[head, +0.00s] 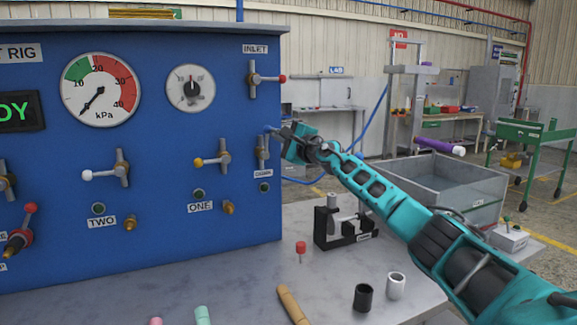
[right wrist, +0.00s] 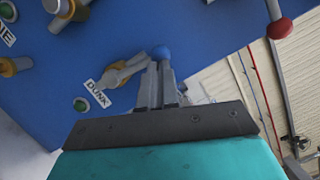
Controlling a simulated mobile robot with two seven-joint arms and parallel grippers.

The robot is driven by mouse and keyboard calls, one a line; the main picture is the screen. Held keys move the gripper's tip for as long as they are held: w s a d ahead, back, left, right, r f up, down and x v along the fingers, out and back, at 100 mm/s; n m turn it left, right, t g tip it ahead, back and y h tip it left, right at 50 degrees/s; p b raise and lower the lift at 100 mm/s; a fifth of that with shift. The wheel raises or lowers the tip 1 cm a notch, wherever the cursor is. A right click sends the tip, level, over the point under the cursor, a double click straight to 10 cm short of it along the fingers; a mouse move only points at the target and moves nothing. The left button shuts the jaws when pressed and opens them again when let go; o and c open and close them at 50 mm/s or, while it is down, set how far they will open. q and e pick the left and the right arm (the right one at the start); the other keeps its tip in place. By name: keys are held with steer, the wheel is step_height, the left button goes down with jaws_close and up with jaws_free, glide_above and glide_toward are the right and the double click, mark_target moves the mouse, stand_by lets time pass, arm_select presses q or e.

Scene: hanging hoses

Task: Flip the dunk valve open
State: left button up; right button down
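The dunk valve (head: 262,152) is the small lever valve at the right end of the blue panel, above its label and a green button. In the right wrist view its brass and grey body (right wrist: 122,72) lies left of my fingers, by the DUNK label (right wrist: 97,86). Its blue knob (right wrist: 161,52) shows at my fingertips. My right gripper (head: 275,131) is at the knob, its fingers (right wrist: 159,66) close together with only a narrow gap. The fingers hide part of the lever. I cannot tell whether they touch the knob. My left gripper is out of view.
The red-tipped inlet valve (head: 266,79) is just above, and the yellow-tipped valve ONE (head: 213,161) is to the left. A black stand (head: 340,225) is on the bench below my arm, with a red-capped peg (head: 300,250) and two small cups nearby.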

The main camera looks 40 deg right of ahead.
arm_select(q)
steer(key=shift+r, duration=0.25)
arm_select(e)
steer(key=shift+w+a+r+n, duration=0.1)
steer(key=shift+a+n, duration=0.1)
steer(key=shift+n, duration=0.3)
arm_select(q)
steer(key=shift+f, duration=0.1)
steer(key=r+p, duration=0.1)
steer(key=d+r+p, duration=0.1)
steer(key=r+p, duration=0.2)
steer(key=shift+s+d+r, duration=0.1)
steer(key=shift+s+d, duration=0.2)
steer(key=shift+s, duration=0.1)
arm_select(e)
steer(key=s+d+f, duration=0.1)
steer(key=s, duration=0.5)
steer(key=s+d+f, duration=0.1)
steer(key=s+d, duration=0.1)
steer(key=s, duration=0.4)
steer(key=shift+s+f, duration=0.25)
steer(key=shift+s, duration=0.05)
